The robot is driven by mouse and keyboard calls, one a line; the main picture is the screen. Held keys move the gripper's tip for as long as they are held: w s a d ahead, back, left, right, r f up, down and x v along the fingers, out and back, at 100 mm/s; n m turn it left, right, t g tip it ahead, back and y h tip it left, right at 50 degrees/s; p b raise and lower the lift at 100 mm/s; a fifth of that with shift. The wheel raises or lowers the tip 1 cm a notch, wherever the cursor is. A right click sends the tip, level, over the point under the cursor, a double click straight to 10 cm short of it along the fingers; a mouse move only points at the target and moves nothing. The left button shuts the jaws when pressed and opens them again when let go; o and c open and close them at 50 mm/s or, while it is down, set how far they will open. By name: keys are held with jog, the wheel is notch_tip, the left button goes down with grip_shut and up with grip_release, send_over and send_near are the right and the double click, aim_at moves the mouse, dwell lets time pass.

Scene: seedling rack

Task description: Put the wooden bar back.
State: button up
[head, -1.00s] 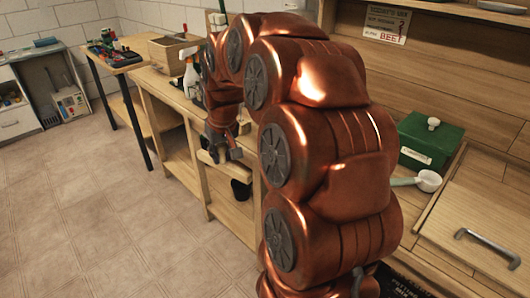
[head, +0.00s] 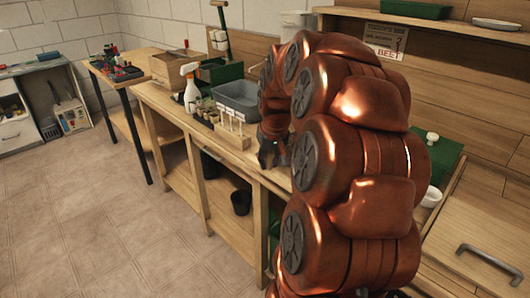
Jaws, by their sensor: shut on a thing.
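My gripper (head: 268,158) is at the bench's front edge, just right of a wooden rack (head: 232,140) with white upright tags. It is small in the head view, shut on the wooden bar. The bar itself cannot be made out clearly now; my gripper and the copper arm hide most of that spot. I cannot tell whether the bar touches the bench or any holder.
On the bench (head: 160,98) stand a grey tub (head: 237,97), a spray bottle (head: 191,88), small pots and a wooden box (head: 172,62). A black pot (head: 241,202) sits on the lower shelf. A green box (head: 444,155) is at right. The floor at left is clear.

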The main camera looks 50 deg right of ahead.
jog(key=w+d, duration=0.2)
jog(key=w+d+p, duration=0.1)
jog(key=w+d, duration=0.1)
jog(key=w, duration=0.1)
jog(key=w+d, duration=0.2)
jog(key=shift+w+d+f, duration=0.2)
jog(key=shift+w+f, duration=0.15)
jog(key=shift+f, duration=0.05)
jog(key=shift+w+d+p, duration=0.15)
jog(key=shift+p, duration=0.15)
jog(key=shift+f+p, duration=0.4)
jog(key=shift+f, duration=1.45)
jog(key=o, duration=1.1)
jog(key=shift+f, duration=0.1)
